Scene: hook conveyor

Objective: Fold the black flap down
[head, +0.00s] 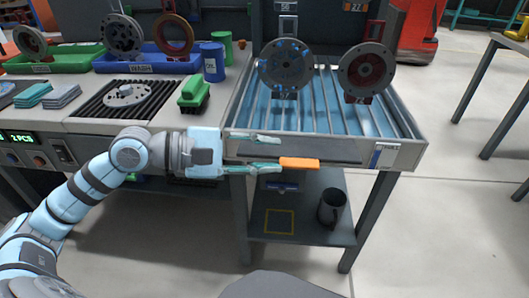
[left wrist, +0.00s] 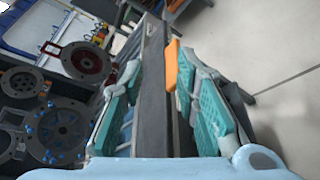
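The black flap (head: 318,151) is a long dark plate along the front of the roller rack, with an orange tab (head: 299,163) at its front edge. In the left wrist view the flap (left wrist: 153,90) runs lengthwise between my fingers, and the orange tab (left wrist: 172,66) lies close to the right-hand finger. My left gripper (head: 265,153) is at the left part of the flap, fingers spread and pointing right; it also shows in the left wrist view (left wrist: 163,100). I cannot tell whether a finger touches the tab. My right gripper is not in view.
The roller rack (head: 405,155) holds two upright discs, a grey-blue one (head: 286,67) and a red-centred one (head: 366,72). A green brush (head: 194,93) and blue can (head: 212,62) stand left of it. A black mug (head: 332,207) sits on the lower shelf.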

